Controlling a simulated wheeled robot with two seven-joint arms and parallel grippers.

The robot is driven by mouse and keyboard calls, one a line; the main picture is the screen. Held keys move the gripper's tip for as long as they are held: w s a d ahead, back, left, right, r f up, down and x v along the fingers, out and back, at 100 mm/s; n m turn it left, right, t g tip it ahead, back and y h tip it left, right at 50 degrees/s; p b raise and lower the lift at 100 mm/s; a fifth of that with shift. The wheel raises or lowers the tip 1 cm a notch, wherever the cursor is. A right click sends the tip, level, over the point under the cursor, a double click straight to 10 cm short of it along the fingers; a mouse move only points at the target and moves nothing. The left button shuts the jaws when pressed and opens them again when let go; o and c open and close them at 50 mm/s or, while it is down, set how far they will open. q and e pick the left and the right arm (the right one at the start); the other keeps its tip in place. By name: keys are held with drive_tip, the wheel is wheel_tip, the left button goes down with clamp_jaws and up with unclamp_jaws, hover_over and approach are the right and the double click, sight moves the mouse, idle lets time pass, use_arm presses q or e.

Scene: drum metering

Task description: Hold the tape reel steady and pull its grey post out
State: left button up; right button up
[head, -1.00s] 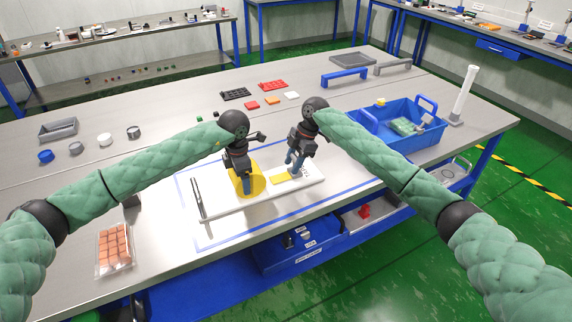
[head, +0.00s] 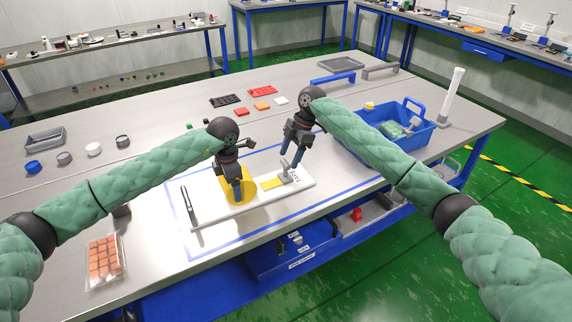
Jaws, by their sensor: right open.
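A yellow reel (head: 248,190) stands on a white board (head: 215,212) near the front of the table. My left gripper (head: 237,196) is at the reel, its fingers in front of the yellow face. They hide part of the reel, and I cannot tell whether they grip it. A small grey upright piece (head: 284,168) stands near the board's right end, beside a lettered label; I cannot tell whether it is the post. My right gripper (head: 294,164) is open and empty, just above and right of the grey piece. No post is clearly visible in the reel.
A yellow pad (head: 271,184) lies on the board between the grippers. A blue tote (head: 412,140) stands to the right, a clear tray of orange blocks (head: 104,259) at front left.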

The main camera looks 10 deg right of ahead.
drive_tip(key=v, duration=0.6)
drive_tip(key=shift+d+r, duration=0.2)
drive_tip(key=shift+r, duration=0.15)
use_arm(q)
drive_tip(key=o, duration=1.6)
drive_tip(key=shift+o, duration=0.2)
